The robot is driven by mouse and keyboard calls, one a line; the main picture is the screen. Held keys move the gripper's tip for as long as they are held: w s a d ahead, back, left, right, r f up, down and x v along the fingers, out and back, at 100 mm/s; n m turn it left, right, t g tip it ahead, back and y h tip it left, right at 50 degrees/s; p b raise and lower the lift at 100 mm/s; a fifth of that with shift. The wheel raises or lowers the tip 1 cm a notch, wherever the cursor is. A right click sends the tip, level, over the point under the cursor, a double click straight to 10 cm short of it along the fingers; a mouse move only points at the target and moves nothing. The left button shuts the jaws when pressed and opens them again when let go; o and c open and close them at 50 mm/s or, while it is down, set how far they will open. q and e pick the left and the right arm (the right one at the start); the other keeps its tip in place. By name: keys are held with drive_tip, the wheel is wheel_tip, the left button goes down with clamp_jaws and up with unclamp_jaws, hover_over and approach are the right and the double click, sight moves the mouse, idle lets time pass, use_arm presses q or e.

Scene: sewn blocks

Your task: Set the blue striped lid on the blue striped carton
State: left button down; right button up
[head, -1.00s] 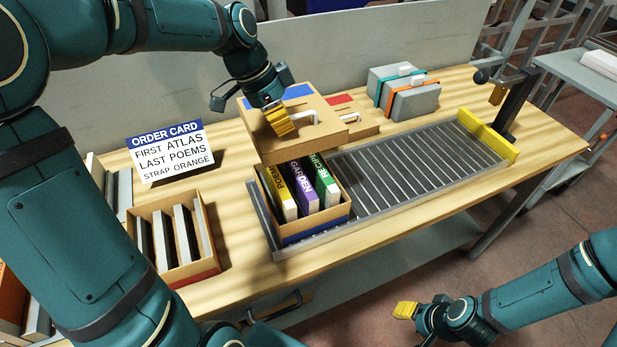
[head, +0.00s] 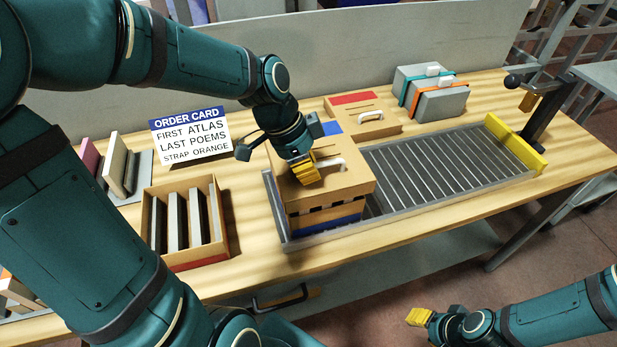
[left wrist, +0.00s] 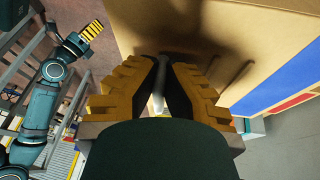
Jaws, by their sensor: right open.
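The blue striped lid (head: 348,183) is a tan board lid with a white handle and a blue patch, partly covered by my left gripper. My left gripper (head: 308,175) is shut on the lid's handle, which shows between the fingers in the left wrist view (left wrist: 158,100). The lid is over the blue striped carton (head: 325,226), roughly lined up with it. A narrow band of dark and light patches shows between lid and carton, so I cannot tell if they touch. The carton's books are mostly hidden. My right gripper (head: 419,317) is open and empty, off the table's front.
The carton stands on the left end of a roller conveyor (head: 450,160). A red striped lid (head: 365,117) lies behind. Strapped grey packs (head: 440,102) stand at the back. A red striped carton (head: 220,238) with grey pieces and an order card (head: 190,137) are at left.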

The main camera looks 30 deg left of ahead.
use_arm(q)
wheel_tip(320, 180, down, 2)
drive_tip(key=shift+f, duration=0.25)
drive_tip(key=shift+f+b, duration=0.4)
drive_tip(key=shift+b, duration=0.15)
drive_tip(key=c, duration=1.1)
unclamp_jaws()
drive_tip(key=shift+c, duration=0.2)
drive_tip(key=shift+r, duration=0.1)
